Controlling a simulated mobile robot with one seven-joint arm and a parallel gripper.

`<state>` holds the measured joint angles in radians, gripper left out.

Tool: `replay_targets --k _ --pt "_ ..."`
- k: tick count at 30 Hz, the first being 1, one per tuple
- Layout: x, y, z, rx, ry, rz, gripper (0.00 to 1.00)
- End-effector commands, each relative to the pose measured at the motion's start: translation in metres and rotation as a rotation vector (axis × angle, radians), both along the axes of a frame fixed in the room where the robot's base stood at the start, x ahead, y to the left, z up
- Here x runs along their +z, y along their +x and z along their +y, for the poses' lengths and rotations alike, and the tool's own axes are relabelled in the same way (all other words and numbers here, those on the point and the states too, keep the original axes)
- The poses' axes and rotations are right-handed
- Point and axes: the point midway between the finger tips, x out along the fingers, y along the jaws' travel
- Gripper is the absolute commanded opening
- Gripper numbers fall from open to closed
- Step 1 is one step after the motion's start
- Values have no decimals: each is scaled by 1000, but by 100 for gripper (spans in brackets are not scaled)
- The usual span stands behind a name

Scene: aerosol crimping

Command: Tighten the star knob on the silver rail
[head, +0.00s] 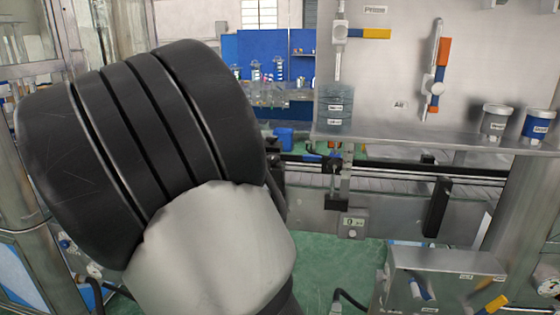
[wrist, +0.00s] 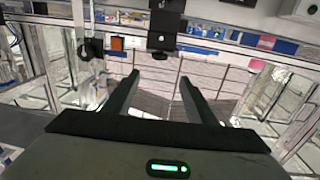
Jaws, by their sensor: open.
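My gripper (wrist: 159,76) is open in the wrist view, with its two dark fingers apart and nothing between them. In the head view my own arm hides it. No star shape is clear in either view. A dark rounded knob-like part (wrist: 90,48) sits on an upright silver bar, left of and beyond the fingertips. A black block (wrist: 163,20) with a small dark part below it is straight beyond the fingertips. I cannot tell which part is the star knob.
A black block (head: 437,207) stands on the conveyor side. A metal panel (head: 480,70) with coloured-handled valves rises behind, with two cups on its shelf. A metal box (head: 445,262) is at lower right.

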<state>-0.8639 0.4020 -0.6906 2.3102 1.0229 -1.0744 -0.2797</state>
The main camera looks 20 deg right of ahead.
Motion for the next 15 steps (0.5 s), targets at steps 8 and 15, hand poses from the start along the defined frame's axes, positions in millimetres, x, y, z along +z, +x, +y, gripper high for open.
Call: replay_targets --k 8,15 --pt "-4 25 -24 -4 1 3 51" --pt "-4 67 -57 -4 0 3 51"
